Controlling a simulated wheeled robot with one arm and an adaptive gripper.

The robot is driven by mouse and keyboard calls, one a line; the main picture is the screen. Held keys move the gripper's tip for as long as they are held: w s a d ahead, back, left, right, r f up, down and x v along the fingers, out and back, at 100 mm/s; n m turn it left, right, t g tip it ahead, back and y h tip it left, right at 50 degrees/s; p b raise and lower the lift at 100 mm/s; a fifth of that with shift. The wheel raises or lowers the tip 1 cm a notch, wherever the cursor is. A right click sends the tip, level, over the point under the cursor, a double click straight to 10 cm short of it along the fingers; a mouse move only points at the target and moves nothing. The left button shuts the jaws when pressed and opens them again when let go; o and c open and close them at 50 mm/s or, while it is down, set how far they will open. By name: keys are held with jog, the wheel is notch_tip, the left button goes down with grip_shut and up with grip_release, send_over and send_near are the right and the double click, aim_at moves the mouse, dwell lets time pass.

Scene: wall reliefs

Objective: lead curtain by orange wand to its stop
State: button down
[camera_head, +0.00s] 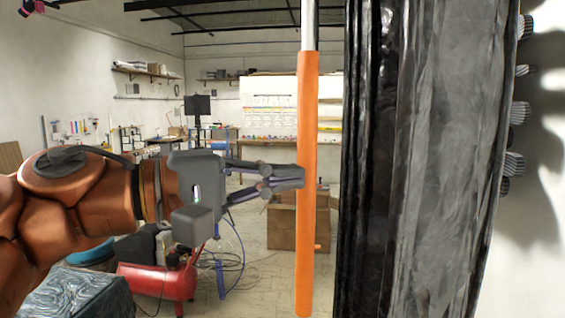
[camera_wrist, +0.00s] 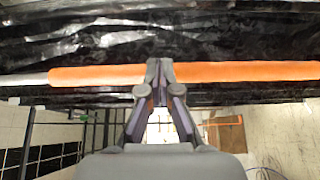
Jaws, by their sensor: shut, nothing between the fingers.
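The orange wand (camera_head: 307,110) hangs upright from a silver rod, just left of the dark curtain (camera_head: 425,150) in the head view. In the wrist view the wand (camera_wrist: 240,71) runs across the picture, with the black curtain (camera_wrist: 230,35) behind it. My gripper (camera_head: 300,177) reaches in from the left, its fingers together and their tips overlapping the wand's left edge at mid-height. In the wrist view the shut fingertips (camera_wrist: 160,70) cover a short part of the wand. They are not around it; whether they touch it I cannot tell.
Several ribbed grey pegs (camera_head: 519,112) stand out from the pale wall right of the curtain. A red compressor (camera_head: 160,280) and a patterned box (camera_head: 70,293) are at lower left. A brown cabinet (camera_head: 283,222) stands behind the wand.

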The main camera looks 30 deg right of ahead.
notch_tip(320, 180, up, 9)
jog(key=shift+s+d, duration=0.15)
jog(key=shift+d, duration=0.05)
dwell(0.6)
jog(key=shift+a+r, duration=0.1)
jog(key=shift+r, duration=0.25)
jog(key=shift+r, duration=0.1)
